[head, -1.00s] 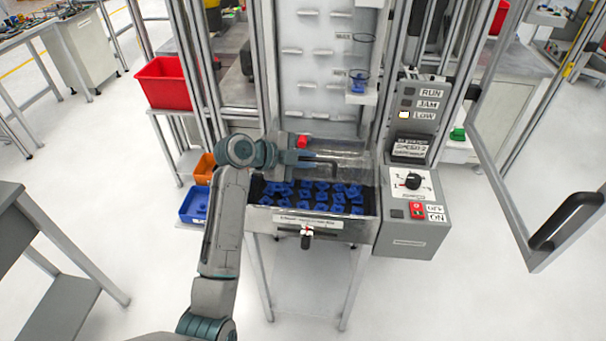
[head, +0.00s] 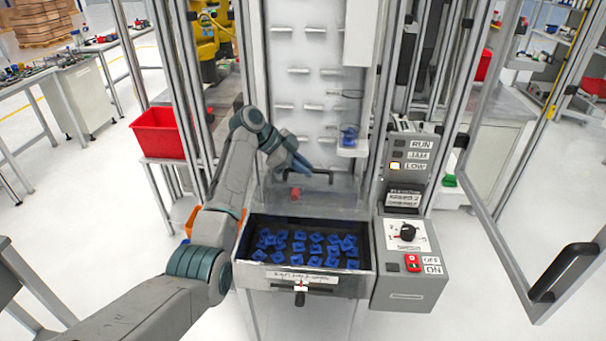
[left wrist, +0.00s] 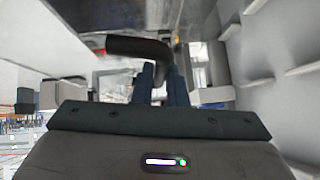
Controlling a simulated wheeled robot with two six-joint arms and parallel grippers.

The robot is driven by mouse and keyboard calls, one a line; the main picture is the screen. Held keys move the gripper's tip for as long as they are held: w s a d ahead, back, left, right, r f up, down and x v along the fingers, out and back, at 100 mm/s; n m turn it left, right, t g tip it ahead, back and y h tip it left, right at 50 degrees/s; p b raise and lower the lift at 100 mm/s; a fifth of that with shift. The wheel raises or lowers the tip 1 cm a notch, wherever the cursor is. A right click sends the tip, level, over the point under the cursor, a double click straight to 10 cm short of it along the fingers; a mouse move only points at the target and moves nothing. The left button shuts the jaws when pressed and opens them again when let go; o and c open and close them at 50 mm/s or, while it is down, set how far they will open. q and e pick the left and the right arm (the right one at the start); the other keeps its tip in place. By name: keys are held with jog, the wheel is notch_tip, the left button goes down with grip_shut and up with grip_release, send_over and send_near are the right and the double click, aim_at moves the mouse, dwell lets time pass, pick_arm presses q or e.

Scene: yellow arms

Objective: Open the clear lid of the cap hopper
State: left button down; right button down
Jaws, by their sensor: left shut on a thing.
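The cap hopper (head: 300,284) is a grey-sided bin holding several blue caps (head: 305,247). Its clear lid (head: 325,202) is hard to make out but appears raised, standing up at the back of the hopper. The open top shows the caps uncovered. My left gripper (head: 303,168) is shut on the black lid handle (head: 321,174), above and behind the bin. In the left wrist view, the handle (left wrist: 138,46) lies at the dark blue fingers (left wrist: 160,82). My right gripper is not in view.
A control box (head: 405,262) with a dial and red switch stands right of the hopper. An open framed door (head: 505,190) with a black handle is at the right. A red bin (head: 160,133) sits at the left. A red part (head: 295,193) is behind the caps.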

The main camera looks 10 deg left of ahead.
pick_arm(q)
jog(key=shift+w+f+g, duration=0.15)
jog(key=shift+w+g, duration=0.15)
jog(key=shift+w, duration=0.25)
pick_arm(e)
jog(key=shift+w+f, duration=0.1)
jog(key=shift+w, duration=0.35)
pick_arm(q)
jog(key=c, duration=1.5)
grip_release()
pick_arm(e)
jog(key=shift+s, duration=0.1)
pick_arm(q)
jog(key=shift+o, duration=0.2)
